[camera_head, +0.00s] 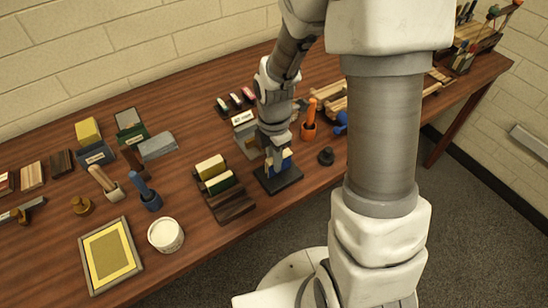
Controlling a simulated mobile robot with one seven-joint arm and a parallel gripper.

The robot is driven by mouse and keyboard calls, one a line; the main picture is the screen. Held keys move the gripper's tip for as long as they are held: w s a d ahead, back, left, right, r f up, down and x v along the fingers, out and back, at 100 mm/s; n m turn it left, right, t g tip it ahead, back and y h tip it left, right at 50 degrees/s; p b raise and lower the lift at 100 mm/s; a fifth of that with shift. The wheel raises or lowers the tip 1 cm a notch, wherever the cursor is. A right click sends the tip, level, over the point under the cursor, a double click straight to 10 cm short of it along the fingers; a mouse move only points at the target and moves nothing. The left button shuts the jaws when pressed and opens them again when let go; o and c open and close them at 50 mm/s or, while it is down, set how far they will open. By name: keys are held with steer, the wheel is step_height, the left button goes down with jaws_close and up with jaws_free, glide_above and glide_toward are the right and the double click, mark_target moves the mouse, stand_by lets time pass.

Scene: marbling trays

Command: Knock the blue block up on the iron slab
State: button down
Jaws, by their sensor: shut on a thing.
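My gripper (276,150) points down near the middle of the table. It is shut on the blue block (286,164), which shows partly between the fingers with a pale patch beside it. The dark iron slab (291,180) lies flat on the table directly below the gripper. The block's lower edge is close over the slab. I cannot tell whether it touches, and the gripper hides part of both.
A white tub (166,235) and a yellow framed tray (110,255) stand front left.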

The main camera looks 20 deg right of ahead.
steer(key=shift+f, duration=0.1)
steer(key=shift+f+b, duration=0.45)
steer(key=shift+f, duration=0.05)
stand_by(0.3)
step_height(320, 180, up, 5)
steer(key=p, duration=0.4)
steer(key=shift+p, duration=0.3)
stand_by(0.4)
steer(key=shift+f+b, duration=1.5)
steer(key=shift+f, duration=0.45)
steer(key=shift+f, duration=0.15)
